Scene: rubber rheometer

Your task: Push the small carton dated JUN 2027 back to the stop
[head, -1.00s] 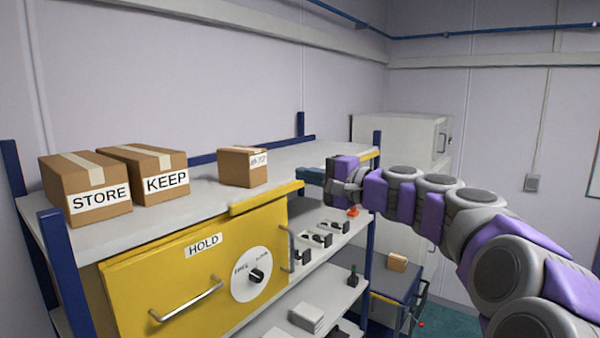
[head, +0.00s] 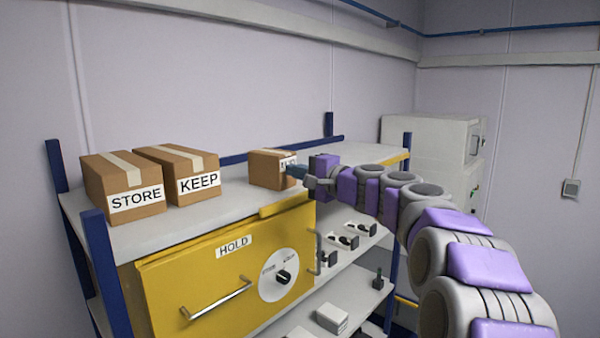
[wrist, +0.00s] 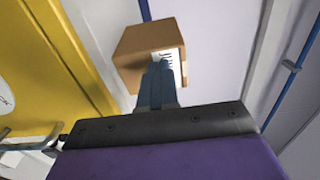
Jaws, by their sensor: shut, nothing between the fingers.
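A small brown carton (head: 268,169) stands upright on the top shelf, to the right of the two bigger cartons. Its white label is partly hidden by my gripper, and I cannot read the date. My gripper (head: 290,171) is shut and empty, its tip at the labelled face of the carton. In the wrist view the carton (wrist: 140,48) lies straight beyond the shut fingers (wrist: 158,80), which overlap its label. I cannot tell whether they touch it. A raised blue back rail (head: 235,158) runs along the shelf behind the carton.
Cartons marked STORE (head: 122,189) and KEEP (head: 184,176) stand to the left on the shelf (head: 150,233). Below is a yellow HOLD panel (head: 200,290) with a handle and dial. A yellow edge strip (head: 288,197) lines the shelf front. A pale cabinet (head: 430,140) stands at the right.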

